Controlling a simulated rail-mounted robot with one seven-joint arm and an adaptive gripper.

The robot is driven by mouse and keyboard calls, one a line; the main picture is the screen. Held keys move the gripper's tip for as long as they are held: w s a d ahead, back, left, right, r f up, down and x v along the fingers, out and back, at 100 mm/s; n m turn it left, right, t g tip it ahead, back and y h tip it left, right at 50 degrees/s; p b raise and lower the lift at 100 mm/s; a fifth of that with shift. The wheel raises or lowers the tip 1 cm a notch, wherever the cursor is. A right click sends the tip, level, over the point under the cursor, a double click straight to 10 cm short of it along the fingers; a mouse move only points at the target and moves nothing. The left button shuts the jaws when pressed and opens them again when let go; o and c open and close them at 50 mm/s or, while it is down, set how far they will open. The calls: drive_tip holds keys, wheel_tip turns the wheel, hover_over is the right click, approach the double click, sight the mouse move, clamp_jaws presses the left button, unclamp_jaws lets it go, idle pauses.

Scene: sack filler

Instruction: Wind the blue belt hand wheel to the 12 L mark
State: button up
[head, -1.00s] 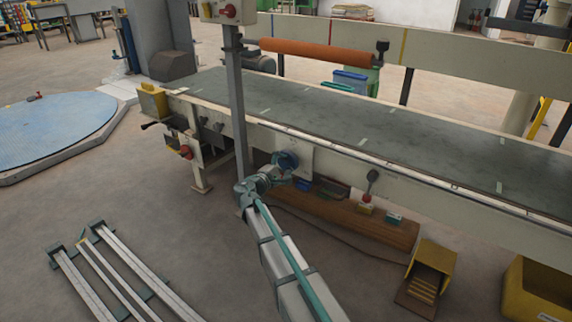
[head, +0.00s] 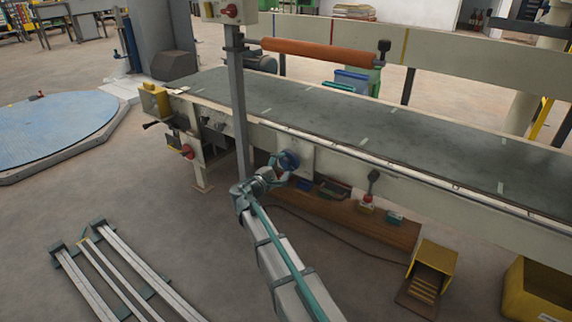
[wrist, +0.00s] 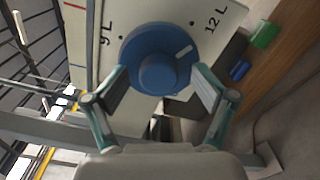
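The blue belt hand wheel (wrist: 150,38) is on a pale plate on the conveyor's side; it also shows in the head view (head: 289,159). Its white pointer mark (wrist: 184,49) is on the right of its face, roughly toward the 12 L label (wrist: 216,20). Exact alignment is hard to tell. The 9 L label (wrist: 106,31) is at upper left. My gripper (wrist: 158,70) is open, its two fingers apart at the left and right of the wheel's raised hub. I cannot tell whether the fingertips touch the rim. It also shows in the head view (head: 284,169).
A grey upright post (head: 238,120) stands just left of my gripper. A yellow pedal box (head: 434,266) sits on the floor at right.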

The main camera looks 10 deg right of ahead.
drive_tip(key=v, duration=0.7)
idle(0.6)
drive_tip(key=shift+d, duration=0.1)
